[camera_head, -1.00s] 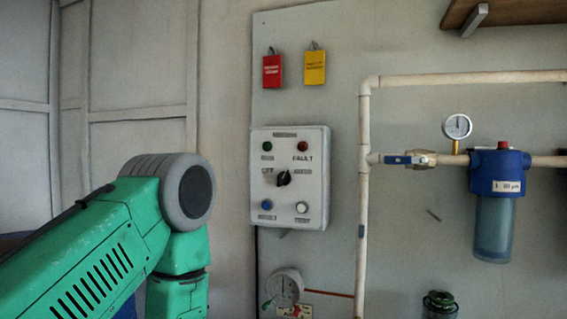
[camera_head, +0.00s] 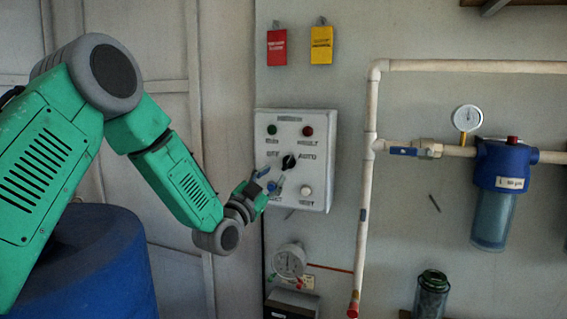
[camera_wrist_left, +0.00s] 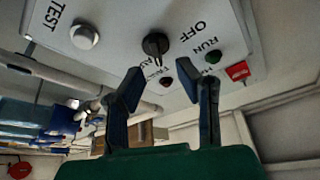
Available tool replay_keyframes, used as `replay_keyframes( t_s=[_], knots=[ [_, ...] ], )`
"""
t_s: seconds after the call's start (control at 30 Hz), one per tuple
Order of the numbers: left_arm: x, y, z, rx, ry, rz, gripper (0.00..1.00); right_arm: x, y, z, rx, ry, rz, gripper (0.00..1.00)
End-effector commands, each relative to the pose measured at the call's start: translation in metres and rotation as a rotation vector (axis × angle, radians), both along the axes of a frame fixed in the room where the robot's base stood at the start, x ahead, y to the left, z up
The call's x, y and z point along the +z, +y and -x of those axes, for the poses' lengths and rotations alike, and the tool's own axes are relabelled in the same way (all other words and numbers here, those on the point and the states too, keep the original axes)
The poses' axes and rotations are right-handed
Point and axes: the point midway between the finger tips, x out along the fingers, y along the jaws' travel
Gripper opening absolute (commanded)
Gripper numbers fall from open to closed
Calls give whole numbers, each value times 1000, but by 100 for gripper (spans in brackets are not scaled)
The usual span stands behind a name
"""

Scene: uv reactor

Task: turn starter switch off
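The starter switch is a black rotary knob (camera_head: 288,162) on a white control box (camera_head: 319,180), between the OFF label on its left and the AUTO label on its right. In the left wrist view the knob (camera_wrist_left: 155,44) shows a pale pointer line aimed downward, away from the OFF lettering (camera_wrist_left: 200,30). My left gripper (camera_head: 268,179) is in front of the box, just below and left of the knob. Its two blue fingers (camera_wrist_left: 160,80) are spread and empty, with the knob ahead of the gap, apart from them. The blue lower-left button is partly hidden by the gripper. My right gripper is not seen.
A green lamp (camera_head: 271,130) and a red lamp (camera_head: 308,131) sit above the knob, a white button (camera_head: 306,191) below right. A beige pipe (camera_head: 370,130) runs right of the box. A blue barrel (camera_head: 85,260) stands lower left.

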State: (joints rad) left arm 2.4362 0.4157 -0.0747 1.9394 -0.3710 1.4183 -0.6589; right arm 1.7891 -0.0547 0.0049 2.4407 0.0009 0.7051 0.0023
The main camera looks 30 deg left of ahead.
Motion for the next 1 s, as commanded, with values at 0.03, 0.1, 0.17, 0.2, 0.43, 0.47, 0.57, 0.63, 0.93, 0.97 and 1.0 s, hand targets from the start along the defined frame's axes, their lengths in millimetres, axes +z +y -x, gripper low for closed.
replay_keyframes(
  t_s=[0.03, 0.1, 0.17, 0.2, 0.43, 0.47, 0.57, 0.63, 0.93, 0.97, 1.0],
  knots=[
    [6, -1, -11, -1, -2, -1, 29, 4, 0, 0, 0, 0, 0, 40],
    [10, -1, -23, -1, 0, -1, 29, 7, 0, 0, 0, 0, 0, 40],
    [13, -2, -32, -1, 0, 0, 29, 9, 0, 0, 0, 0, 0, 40],
    [15, -1, -37, -1, 0, -1, 29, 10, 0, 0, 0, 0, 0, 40],
    [18, 3, -52, 0, 1, 2, 29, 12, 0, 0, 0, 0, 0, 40],
    [18, 3, -53, 0, 1, 2, 29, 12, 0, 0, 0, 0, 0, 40],
    [18, 3, -54, -1, 1, 2, 29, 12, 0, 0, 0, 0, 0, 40],
    [18, 3, -54, 0, 2, 2, 29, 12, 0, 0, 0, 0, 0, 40],
    [19, 2, -53, 0, 1, 1, 0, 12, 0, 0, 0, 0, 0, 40],
    [19, 2, -53, 0, 1, 1, 0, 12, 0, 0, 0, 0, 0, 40],
    [19, 1, -53, -1, 0, 2, 0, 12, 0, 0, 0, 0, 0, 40]
  ],
)
